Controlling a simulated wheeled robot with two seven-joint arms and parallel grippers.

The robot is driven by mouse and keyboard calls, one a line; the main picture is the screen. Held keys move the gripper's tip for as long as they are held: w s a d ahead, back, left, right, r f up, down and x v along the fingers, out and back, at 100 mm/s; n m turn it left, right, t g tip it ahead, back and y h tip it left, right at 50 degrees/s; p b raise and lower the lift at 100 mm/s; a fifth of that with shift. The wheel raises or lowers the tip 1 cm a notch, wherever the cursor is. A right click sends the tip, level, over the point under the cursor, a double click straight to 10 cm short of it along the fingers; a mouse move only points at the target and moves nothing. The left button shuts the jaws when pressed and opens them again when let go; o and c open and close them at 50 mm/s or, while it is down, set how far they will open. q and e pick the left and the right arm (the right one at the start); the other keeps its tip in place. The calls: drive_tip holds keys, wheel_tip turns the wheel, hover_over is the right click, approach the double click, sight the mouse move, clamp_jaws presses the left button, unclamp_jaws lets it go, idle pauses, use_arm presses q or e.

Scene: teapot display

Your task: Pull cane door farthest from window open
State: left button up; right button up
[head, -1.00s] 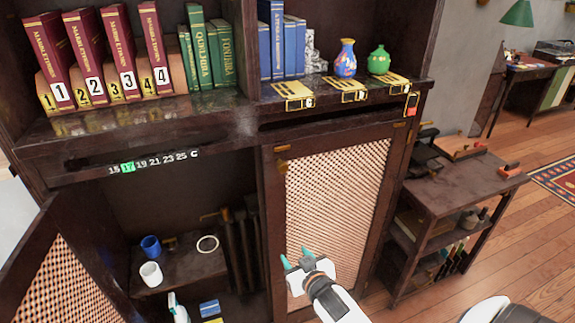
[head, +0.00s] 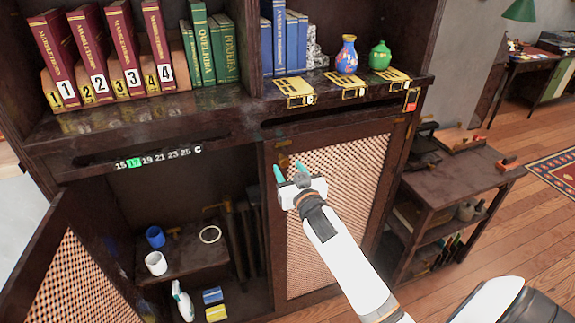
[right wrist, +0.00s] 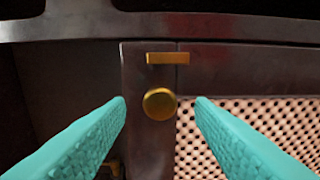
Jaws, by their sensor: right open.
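The right cane door (head: 345,190) of the dark cabinet is closed, with a woven panel in a dark frame. The left cane door (head: 75,275) stands open. My right gripper (head: 289,170) is open in front of the closed door's upper left part. In the right wrist view, a round brass knob (right wrist: 160,103) shows between the spread teal fingers, on dark wood left of the cane. No contact shows. A brass latch plate (right wrist: 167,58) is above the knob. In the head view the gripper hides the knob. My left gripper is not in view.
The open compartment holds a blue cup (head: 155,237), a white cup (head: 156,263) and a white bottle (head: 181,302). Books and two vases (head: 347,55) stand on the shelf above. A small side table (head: 460,170) stands right of the cabinet. Wooden floor is free farther right.

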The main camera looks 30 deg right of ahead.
drive_tip(key=shift+x, duration=0.9)
drive_tip(key=shift+c, duration=0.2)
clamp_jaws()
